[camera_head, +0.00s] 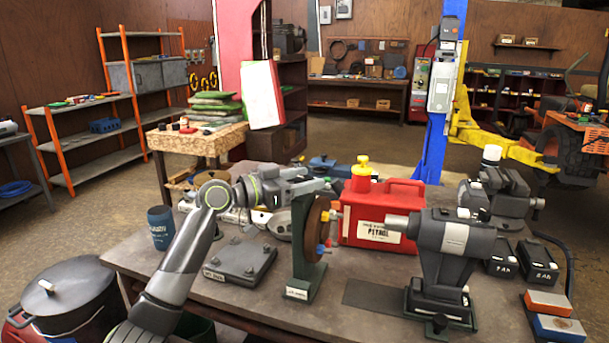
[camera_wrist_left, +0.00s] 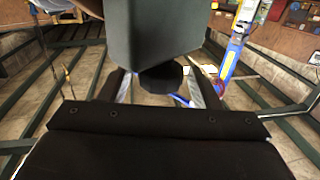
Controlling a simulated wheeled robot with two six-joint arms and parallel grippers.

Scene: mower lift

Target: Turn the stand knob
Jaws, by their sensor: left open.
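A dark green stand (camera_head: 302,240) stands upright on the workbench, with a brown disc (camera_head: 317,230) on its right side. My left gripper (camera_head: 312,187) is beside the stand's top, partly hidden by the upright. In the left wrist view, my left gripper (camera_wrist_left: 165,92) is open, with a finger on each side of a dark round piece (camera_wrist_left: 162,78), which looks like the stand knob. A large grey-green block (camera_wrist_left: 155,35), which looks like the stand, fills the top middle there. Contact between fingers and knob cannot be told. My right gripper does not show.
A red petrol can (camera_head: 385,222) with a yellow cap stands right behind the stand. A grey machine on a dark stand (camera_head: 440,255) is to the right. A dark plate with bolts (camera_head: 240,262) and a blue cup (camera_head: 161,228) are to the left. Bare bench shows in front.

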